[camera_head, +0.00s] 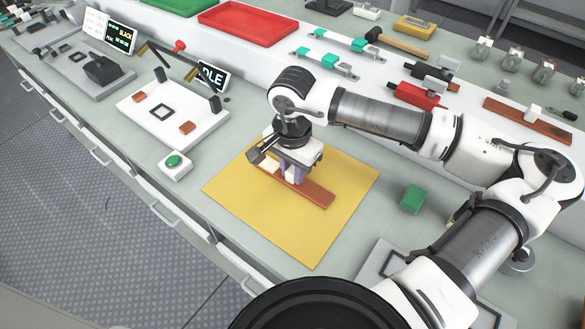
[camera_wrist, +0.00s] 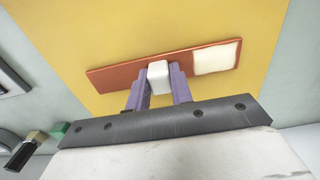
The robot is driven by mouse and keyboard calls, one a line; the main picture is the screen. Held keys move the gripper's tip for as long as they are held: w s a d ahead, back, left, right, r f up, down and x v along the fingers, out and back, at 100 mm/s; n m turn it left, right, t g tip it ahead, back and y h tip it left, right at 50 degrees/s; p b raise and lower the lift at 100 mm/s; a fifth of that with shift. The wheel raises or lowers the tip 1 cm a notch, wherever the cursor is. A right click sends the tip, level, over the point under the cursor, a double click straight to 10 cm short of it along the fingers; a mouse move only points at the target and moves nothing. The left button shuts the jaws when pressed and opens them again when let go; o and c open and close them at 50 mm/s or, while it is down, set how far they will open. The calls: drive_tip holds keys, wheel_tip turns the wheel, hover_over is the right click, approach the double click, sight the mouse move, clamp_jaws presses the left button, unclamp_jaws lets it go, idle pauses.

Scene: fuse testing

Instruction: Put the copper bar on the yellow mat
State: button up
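The copper bar (camera_head: 316,193) is over the yellow mat (camera_head: 235,200), within its edges, and looks level. In the wrist view the bar (camera_wrist: 112,74) has a white block (camera_wrist: 159,72) at its middle and a cream patch at one end. My gripper (camera_head: 293,174) points down at the bar. Its purple fingers (camera_wrist: 160,88) stand on both sides of the white block and look closed against it. Whether the bar rests on the mat or hangs just above it is hard to tell. The mat (camera_wrist: 60,40) fills much of the wrist view.
Another copper-coloured bar (camera_head: 530,120) with a white block lies on the raised shelf at the right. A green block (camera_head: 412,199) sits right of the mat. A white test board (camera_head: 172,115) and a green-button box (camera_head: 175,164) stand to the left.

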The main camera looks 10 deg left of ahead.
sight(293, 170)
drive_tip(key=o, duration=0.4)
wheel_tip(293, 170, up, 12)
drive_tip(key=shift+r+b, duration=0.2)
drive_tip(key=shift+b, duration=0.45)
